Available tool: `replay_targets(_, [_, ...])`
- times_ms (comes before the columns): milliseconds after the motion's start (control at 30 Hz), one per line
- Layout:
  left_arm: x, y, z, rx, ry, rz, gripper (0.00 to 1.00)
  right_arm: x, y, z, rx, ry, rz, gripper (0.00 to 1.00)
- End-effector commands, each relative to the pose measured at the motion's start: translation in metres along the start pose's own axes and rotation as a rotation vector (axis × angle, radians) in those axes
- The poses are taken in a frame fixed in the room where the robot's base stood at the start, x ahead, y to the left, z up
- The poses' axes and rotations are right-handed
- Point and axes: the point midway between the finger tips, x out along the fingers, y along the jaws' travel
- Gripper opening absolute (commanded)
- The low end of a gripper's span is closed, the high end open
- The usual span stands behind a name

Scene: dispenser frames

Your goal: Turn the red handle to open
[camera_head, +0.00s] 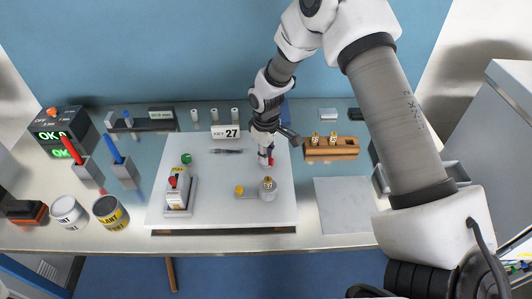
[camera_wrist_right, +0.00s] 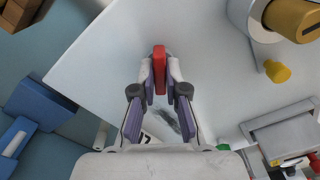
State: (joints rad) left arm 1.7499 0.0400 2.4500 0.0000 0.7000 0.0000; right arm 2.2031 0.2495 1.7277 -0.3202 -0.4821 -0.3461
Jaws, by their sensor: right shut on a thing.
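A red handle (camera_wrist_right: 159,70) stands between the two fingertips of my right gripper (camera_wrist_right: 160,84) in the right wrist view. The fingers are closed on it from both sides. In the head view, my right gripper (camera_head: 265,156) points down at the right part of the white board, and only a bit of the red handle (camera_head: 270,161) shows beside the fingers. What the handle is fixed to is hidden by the gripper. My left gripper is not in view.
A white board (camera_head: 219,199) carries a red-topped dispenser (camera_head: 176,192), a green knob (camera_head: 186,158), a yellow knob (camera_head: 239,190) and a brass-topped cylinder (camera_head: 268,192) near my gripper. A wooden block (camera_head: 330,153) stands to the right. Cans stand at left.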

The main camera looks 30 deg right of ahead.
Motion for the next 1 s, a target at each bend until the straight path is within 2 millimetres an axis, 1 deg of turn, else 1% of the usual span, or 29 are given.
replay_targets(33, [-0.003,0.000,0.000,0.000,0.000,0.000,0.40,-0.002,0.000,-0.001,0.040,0.001,0.001,0.00])
replay_targets(700, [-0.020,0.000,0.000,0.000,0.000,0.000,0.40,-0.002,0.001,-0.001,0.670,0.002,0.001,0.00])
replay_targets(1000, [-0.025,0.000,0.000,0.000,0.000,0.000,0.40,-0.002,0.001,-0.001,0.883,0.003,0.001,0.00])
